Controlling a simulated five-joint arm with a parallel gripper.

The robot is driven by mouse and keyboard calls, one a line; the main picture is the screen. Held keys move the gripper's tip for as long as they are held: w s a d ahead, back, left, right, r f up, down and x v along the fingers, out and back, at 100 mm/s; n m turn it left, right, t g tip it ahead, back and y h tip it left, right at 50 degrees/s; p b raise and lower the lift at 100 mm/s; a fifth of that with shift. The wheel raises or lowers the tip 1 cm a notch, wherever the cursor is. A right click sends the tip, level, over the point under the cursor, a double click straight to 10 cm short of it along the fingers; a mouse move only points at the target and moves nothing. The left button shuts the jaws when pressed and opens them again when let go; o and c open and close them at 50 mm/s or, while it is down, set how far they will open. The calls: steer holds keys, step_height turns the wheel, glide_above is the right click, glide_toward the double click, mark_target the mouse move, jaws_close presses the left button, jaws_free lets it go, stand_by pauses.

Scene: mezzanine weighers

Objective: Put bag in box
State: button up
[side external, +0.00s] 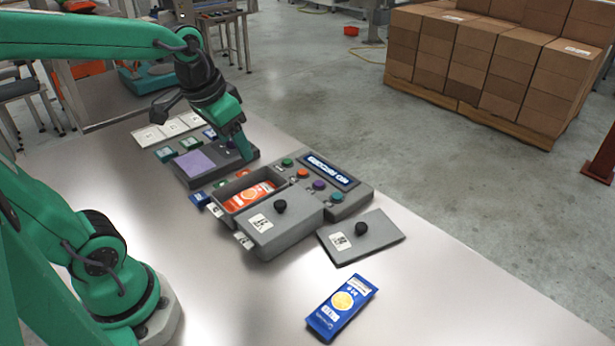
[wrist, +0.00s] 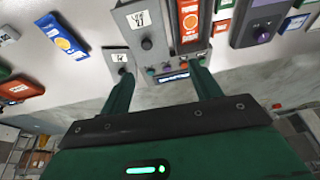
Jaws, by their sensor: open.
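A blue bag (side external: 341,306) with a yellow round print lies flat on the table at the front right. It also shows at the upper left of the wrist view (wrist: 62,36). The grey box (side external: 335,207) has an open compartment with an orange bag (side external: 248,195) in it. Beside that compartment is a lid (side external: 281,215) with a black knob, on the box. A second knobbed lid (side external: 362,237) lies on the table to the right. My gripper (side external: 243,148) is open and empty, past the box's far side and away from the blue bag. Its fingers also show in the wrist view (wrist: 162,72).
A grey device with a purple plate (side external: 196,162) stands behind the box, near my gripper. White cards (side external: 168,130) and small green packs lie farther back. A red-orange pack (wrist: 18,90) lies at the wrist view's left. The table's front right is mostly clear.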

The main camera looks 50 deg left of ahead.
steer(key=s+d+t, duration=0.2)
steer(key=s+d, duration=0.1)
steer(key=s, duration=0.3)
steer(key=shift+r, duration=0.15)
steer(key=shift+o, duration=0.3)
steer(key=o, duration=0.7)
steer(key=shift+w, duration=0.15)
steer(key=shift+o, duration=0.3)
steer(key=shift+w+a+r, duration=0.2)
steer(key=shift+w+r, duration=0.05)
steer(key=shift+w, duration=0.1)
steer(key=w+a+g, duration=0.5)
steer(key=w+a, duration=0.7)
steer(key=w, duration=0.1)
steer(key=shift+f+g, duration=0.2)
steer(key=shift+g, duration=0.1)
steer(key=shift+f, duration=0.1)
step_height(320, 180, down, 10)
